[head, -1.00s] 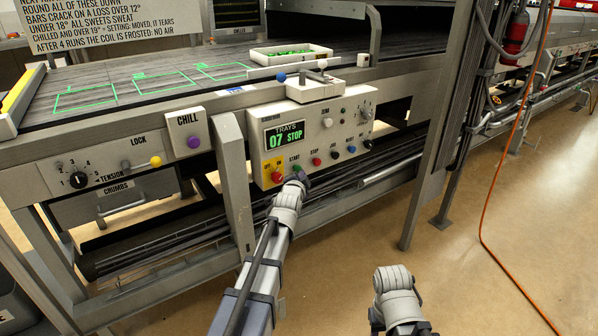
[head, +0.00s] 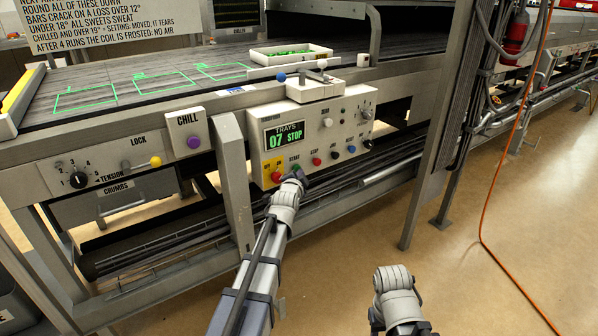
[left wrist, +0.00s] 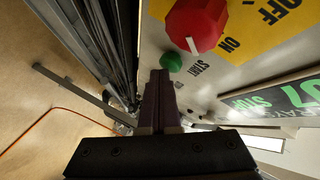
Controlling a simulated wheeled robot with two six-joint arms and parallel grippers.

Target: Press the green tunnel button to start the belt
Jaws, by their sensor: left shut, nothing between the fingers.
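The green START button (head: 295,168) is on the cream control panel, between a red ON/OFF knob (head: 277,177) and a red STOP button (head: 316,161). My left gripper (head: 298,177) is shut and empty, right in front of the green button and partly covering it in the head view. In the left wrist view the shut fingertips (left wrist: 160,74) are close to the green button (left wrist: 172,62); I cannot tell whether they touch it. The panel display (head: 285,135) reads "TRAYS 07 STOP". Of my right arm only a grey link shows; its gripper fingers are not visible.
Other buttons and knobs sit right of STOP on the panel. A slanted grey frame post (head: 233,180) stands just left of the panel. The belt (head: 140,80) with green outlines and a white tray (head: 290,55) lies above. Open floor is in front.

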